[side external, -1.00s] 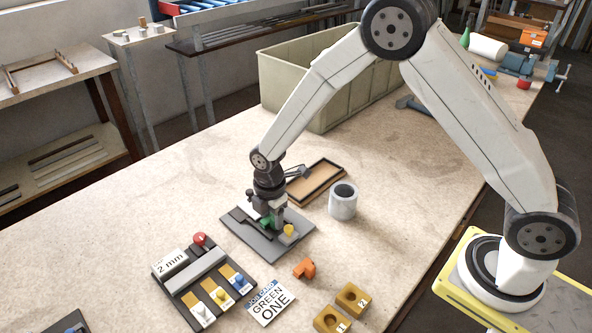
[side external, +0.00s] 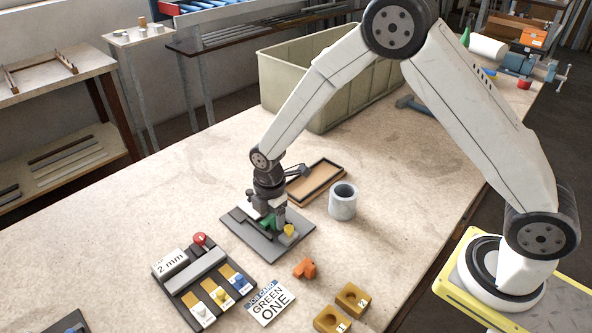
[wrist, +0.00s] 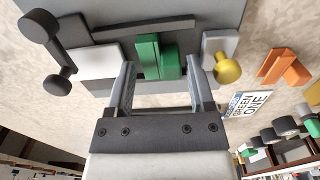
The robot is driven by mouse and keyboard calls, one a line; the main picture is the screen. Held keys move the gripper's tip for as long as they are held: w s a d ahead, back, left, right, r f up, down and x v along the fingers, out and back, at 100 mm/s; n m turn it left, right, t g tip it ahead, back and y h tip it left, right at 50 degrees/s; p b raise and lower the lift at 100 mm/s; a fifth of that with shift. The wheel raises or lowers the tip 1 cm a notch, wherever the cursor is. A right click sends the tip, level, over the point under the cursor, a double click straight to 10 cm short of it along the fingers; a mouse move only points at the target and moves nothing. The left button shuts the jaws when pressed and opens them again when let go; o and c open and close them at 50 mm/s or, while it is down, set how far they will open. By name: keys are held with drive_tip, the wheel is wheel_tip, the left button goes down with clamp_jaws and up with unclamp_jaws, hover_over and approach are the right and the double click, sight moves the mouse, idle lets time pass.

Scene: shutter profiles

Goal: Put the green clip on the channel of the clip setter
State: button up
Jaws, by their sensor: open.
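The clip setter is a grey plate (side external: 248,239) with a dark bar, a lever with round knobs, light grey blocks and a yellow knob (side external: 289,230). The green clip (side external: 268,222) stands among these parts. In the wrist view the green clip (wrist: 154,58) is in front of the dark bar (wrist: 142,29), between a pale block (wrist: 95,64) and the block with the yellow knob. My gripper (wrist: 161,76) is open, with one finger on each side of the clip and a gap to each. The clip's underside and its seating on the channel are hidden.
An orange clip (side external: 304,268), a job card reading "GREEN ONE" (side external: 268,302) and a 2 mm rack (side external: 203,283) lie nearer the camera. A grey cup (side external: 343,203), a shallow tray (side external: 317,183) and a large bin (side external: 330,85) stand behind.

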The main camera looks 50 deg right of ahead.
sight(273, 217)
wheel_tip(273, 217, up, 12)
drive_tip(key=shift+f, duration=0.15)
idle(0.5)
drive_tip(key=shift+s, duration=0.1)
idle(0.4)
drive_tip(key=s+d+m+t, duration=0.1)
drive_tip(key=s+d+m, duration=0.4)
drive_tip(key=s+m, duration=0.3)
drive_tip(key=s+d+m+t, duration=0.1)
drive_tip(key=s+d+m, duration=0.4)
drive_tip(key=m, duration=0.5)
drive_tip(key=s, duration=0.2)
drive_tip(key=shift+s, duration=0.35)
